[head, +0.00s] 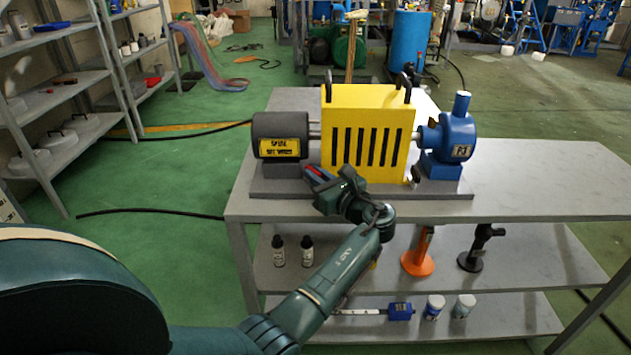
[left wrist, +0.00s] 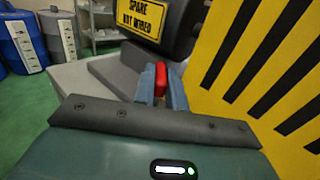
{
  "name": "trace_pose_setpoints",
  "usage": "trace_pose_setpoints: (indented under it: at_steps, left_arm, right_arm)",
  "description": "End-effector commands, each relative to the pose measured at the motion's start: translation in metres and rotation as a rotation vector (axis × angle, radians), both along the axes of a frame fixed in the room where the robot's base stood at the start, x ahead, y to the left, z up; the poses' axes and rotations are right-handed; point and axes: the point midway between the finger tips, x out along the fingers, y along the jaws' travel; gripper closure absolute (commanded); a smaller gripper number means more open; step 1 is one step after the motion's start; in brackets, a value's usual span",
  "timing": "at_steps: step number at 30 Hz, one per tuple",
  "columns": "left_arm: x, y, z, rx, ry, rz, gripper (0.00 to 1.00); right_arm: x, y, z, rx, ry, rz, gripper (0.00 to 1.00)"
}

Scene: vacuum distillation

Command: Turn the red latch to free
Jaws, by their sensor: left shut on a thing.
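The red latch (left wrist: 160,79) shows between the fingers of my left gripper (left wrist: 162,88) in the left wrist view. My left gripper is shut on it. In the head view, my left gripper (head: 318,178) reaches the front left of the yellow slotted guard (head: 370,95), low near its lower edge, with a bit of red at the fingertips. The guard stands upright between a dark cylindrical motor (head: 279,128) on its left and a blue pump (head: 453,140) on its right. The latch's base is hidden by the fingers. My right gripper is not in view.
The machine sits on a grey base plate (head: 430,190) on a grey table (head: 540,180) with free room at right. Lower shelves hold two small bottles (head: 293,250), an orange-based tool (head: 418,260) and a black one (head: 475,255). A rack (head: 60,95) stands at left.

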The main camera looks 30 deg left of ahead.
Motion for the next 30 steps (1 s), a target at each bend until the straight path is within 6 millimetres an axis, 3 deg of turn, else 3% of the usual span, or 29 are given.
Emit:
trace_pose_setpoints:
  at_steps: [15, 30]
  left_arm:
    - [0.006, -0.001, -0.004, -0.002, -0.001, 0.340, 1.00]
    - [0.006, -0.001, -0.002, -0.003, 0.002, 0.402, 1.00]
  right_arm:
    - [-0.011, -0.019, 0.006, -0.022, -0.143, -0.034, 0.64]
    - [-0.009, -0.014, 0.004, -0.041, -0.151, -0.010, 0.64]
